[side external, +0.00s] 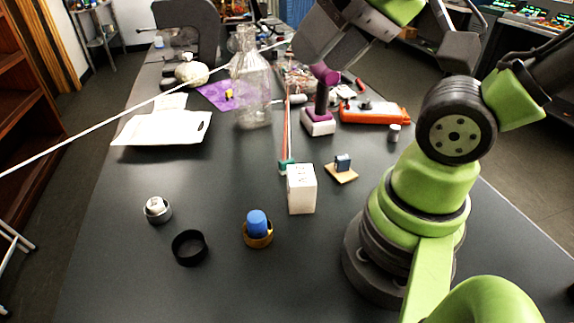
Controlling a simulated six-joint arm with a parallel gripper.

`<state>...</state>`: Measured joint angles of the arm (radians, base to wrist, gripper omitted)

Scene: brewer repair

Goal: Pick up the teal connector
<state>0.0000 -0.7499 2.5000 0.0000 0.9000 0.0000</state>
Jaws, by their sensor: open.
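The small teal connector (284,167) sits on the dark table near the middle of the side external view. It is at the near end of thin red and white wires (288,125). The white block (301,189) stands just in front of it and hides part of it. My gripper (338,58) is at the top of the view, high above the table and well clear of the connector. Its jaws are open, and I see nothing between them. Its upper part is cut off by the picture edge.
Near the connector are a small blue part on a wooden plate (341,171) and a purple-and-white stand (319,122). A glass bottle (249,85) stands behind. A blue part in a brass ring (258,231), a black ring (189,248) and a metal cup (157,211) are in front.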

